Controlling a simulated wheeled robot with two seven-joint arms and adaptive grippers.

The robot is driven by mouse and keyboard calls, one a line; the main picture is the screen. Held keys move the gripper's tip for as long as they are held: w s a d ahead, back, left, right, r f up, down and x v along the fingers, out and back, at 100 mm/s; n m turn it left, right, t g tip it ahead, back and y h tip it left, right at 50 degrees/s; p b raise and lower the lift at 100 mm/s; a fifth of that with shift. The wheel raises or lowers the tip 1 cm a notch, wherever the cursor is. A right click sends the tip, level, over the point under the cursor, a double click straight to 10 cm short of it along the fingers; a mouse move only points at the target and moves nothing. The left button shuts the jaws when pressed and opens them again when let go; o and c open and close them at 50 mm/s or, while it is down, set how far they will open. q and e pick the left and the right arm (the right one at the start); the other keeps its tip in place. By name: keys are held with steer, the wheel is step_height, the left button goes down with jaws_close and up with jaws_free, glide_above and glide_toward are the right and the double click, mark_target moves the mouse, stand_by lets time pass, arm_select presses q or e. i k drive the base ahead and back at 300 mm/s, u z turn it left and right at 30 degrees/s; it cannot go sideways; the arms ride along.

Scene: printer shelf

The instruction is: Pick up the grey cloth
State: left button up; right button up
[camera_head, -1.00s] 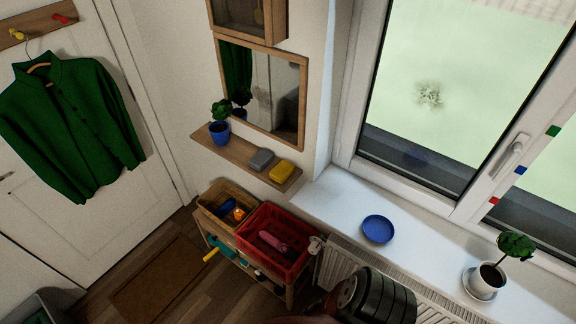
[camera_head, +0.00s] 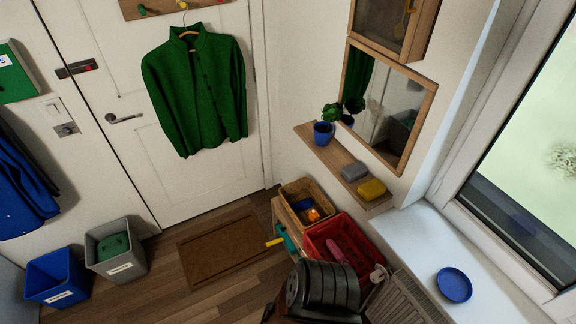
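The grey cloth (camera_head: 355,172) looks like a small folded grey block. It lies on the narrow wooden wall shelf (camera_head: 322,151) below the mirror, between a potted plant and a yellow folded item (camera_head: 371,189). It is fully visible and nothing touches it from above. Neither gripper shows in the head view.
A blue-potted plant (camera_head: 323,133) stands on the shelf, with the mirror (camera_head: 391,105) behind. Below are a wooden basket (camera_head: 294,219) and a red crate (camera_head: 320,237). A blue dish (camera_head: 454,285) sits on the windowsill.

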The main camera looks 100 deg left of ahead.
mark_target(354, 172)
steer(key=u, duration=1.75)
